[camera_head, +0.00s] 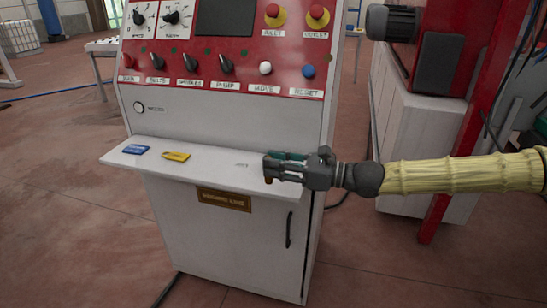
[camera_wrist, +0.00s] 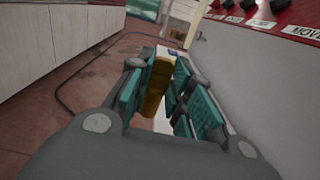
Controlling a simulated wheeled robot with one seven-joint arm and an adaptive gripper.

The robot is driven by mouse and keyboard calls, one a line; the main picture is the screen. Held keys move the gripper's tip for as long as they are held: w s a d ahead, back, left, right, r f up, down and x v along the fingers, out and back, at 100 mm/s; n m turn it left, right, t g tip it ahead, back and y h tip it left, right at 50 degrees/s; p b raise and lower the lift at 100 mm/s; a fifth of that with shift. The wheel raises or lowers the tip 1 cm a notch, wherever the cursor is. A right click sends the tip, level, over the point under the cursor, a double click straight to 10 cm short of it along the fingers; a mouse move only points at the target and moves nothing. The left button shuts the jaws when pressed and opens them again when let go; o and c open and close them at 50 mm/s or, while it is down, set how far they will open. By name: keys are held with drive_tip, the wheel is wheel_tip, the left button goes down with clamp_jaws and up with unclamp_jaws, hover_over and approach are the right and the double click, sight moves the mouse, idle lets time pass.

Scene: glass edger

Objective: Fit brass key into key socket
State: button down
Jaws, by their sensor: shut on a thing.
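My gripper (camera_head: 270,168) is shut on the brass key (camera_wrist: 155,85), a yellow-brown block-like piece standing between the teal finger pads in the wrist view. In the head view only a small brown bit of the key shows at the fingertips. The gripper is at the right part of the white shelf of the control cabinet, pointing left; whether the key touches the shelf I cannot tell. A round, dark-rimmed fitting (camera_head: 139,107) on the cabinet front, upper left above the shelf, looks like the key socket. It is well to the left of my gripper.
The red panel (camera_head: 230,72) above carries several knobs and buttons. A red machine (camera_head: 440,50) stands at the right.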

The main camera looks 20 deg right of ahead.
drive_tip(key=w+d, duration=0.1)
drive_tip(key=w, duration=0.3)
drive_tip(key=w+d+f, duration=0.1)
drive_tip(key=w+d, duration=0.1)
drive_tip(key=w, duration=0.2)
drive_tip(key=w+d, duration=0.1)
drive_tip(key=w, duration=0.4)
drive_tip(key=shift+w+d+f+p, duration=0.1)
drive_tip(key=shift+d+f+p, duration=0.05)
drive_tip(key=shift+p, duration=0.2)
drive_tip(key=shift+f+b, duration=1)
drive_tip(key=shift+f, duration=0.75)
drive_tip(key=shift+f, duration=0.15)
drive_tip(key=c, duration=1.3)
unclamp_jaws()
drive_tip(key=v, duration=1.2)
